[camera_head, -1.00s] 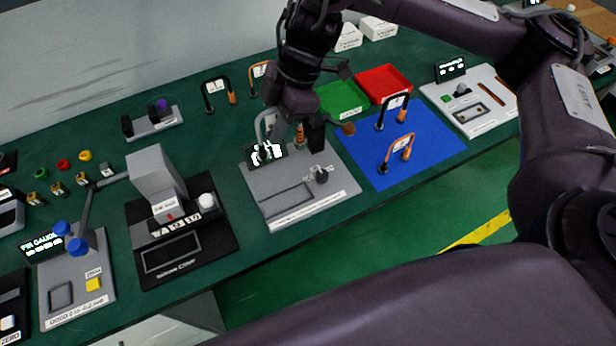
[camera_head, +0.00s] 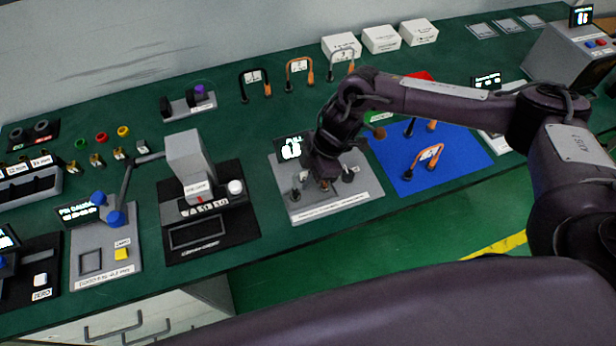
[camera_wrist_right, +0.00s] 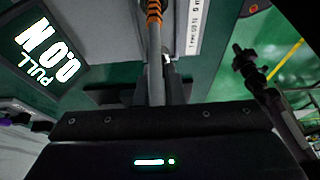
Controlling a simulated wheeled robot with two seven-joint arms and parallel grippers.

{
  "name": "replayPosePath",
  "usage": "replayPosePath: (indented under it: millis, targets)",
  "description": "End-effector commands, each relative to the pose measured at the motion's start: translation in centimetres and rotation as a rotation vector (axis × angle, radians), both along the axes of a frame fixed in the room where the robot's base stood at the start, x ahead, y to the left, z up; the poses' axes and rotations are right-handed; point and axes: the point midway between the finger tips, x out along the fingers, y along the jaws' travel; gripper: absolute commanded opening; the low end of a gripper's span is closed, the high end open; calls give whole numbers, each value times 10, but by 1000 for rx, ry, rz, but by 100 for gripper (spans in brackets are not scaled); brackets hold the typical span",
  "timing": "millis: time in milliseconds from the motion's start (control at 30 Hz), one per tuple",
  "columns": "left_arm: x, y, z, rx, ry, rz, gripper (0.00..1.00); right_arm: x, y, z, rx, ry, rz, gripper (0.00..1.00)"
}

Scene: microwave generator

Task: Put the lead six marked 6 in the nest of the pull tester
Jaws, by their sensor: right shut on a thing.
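The pull tester (camera_head: 285,165) is a grey plate on the bench with a lit display (camera_head: 291,148). In the right wrist view the display (camera_wrist_right: 45,52) reads PULL 0.0 N. My right gripper (camera_head: 325,178) is low over the plate, shut on a grey lead (camera_wrist_right: 155,65) with an orange ribbed sleeve. The lead's number is not readable, and the arm hides most of it in the head view. A small dark upright piece (camera_head: 296,195) shows left of the gripper; I cannot tell whether it belongs to the lead. The nest is hidden. My left gripper is not in view.
Three other leads, black (camera_head: 255,83), orange (camera_head: 299,70) and grey (camera_head: 341,64), stand at the back. A blue mat (camera_head: 462,165) at right holds an orange lead (camera_head: 428,155) and a partly hidden one.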

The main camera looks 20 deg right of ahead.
Motion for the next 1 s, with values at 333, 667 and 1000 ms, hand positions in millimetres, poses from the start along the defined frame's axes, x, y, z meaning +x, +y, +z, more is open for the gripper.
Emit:
replayPosePath:
  millis: [333,667,1000]
  targets:
    - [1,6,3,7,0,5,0,1,0,-13,0,-2,0,0]
    - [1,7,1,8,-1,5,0,0,0,-16,-1,-1,1,28]
    - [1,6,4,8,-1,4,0,0,0,-12,-1,-2,0,31]
